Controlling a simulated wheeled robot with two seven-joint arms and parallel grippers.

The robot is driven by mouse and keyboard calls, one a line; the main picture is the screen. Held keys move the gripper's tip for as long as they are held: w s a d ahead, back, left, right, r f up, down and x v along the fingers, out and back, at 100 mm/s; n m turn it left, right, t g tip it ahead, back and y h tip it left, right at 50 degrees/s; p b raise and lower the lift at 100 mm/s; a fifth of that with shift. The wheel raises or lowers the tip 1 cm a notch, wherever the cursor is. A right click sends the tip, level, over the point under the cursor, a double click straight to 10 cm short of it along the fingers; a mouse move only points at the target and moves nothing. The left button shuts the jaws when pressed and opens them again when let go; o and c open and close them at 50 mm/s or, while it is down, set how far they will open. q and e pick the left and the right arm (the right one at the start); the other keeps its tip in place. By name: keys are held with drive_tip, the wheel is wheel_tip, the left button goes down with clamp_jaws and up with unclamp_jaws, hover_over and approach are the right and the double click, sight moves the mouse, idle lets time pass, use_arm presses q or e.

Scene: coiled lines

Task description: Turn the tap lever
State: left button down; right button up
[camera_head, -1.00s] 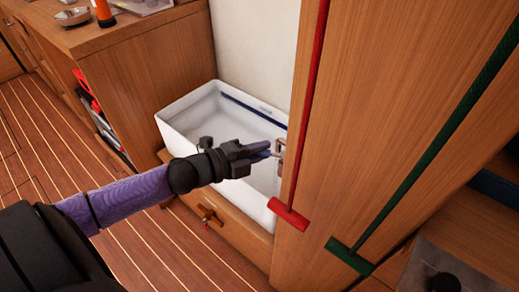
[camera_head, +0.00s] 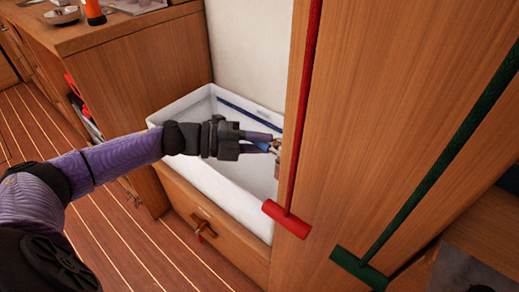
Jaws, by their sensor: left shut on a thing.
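The white sink basin (camera_head: 202,176) stands against the pale wall, left of a tall wooden panel. My left arm reaches across the basin from the left. My left gripper (camera_head: 272,146) is at the basin's right side, its fingers shut on the tap lever (camera_head: 277,144). Only a small metallic bit of the tap shows beside the fingertips. The rest is hidden by the fingers and the panel edge, so the lever's angle cannot be told. My right gripper is not in view.
The wooden panel (camera_head: 397,110) stands close to the right of the gripper. A red line with a red handle (camera_head: 287,219) and a green line with a green handle (camera_head: 358,268) hang on it. A wooden cabinet (camera_head: 140,75) stands left of the basin.

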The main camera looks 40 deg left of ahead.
use_arm(q)
drive_tip(key=c, duration=0.6)
unclamp_jaws()
drive_tip(key=shift+s+a+r+p, duration=0.1)
drive_tip(key=shift+s+a+p, duration=0.15)
drive_tip(key=shift+a+p, duration=0.1)
drive_tip(key=p+v, duration=0.3)
drive_tip(key=v, duration=0.6)
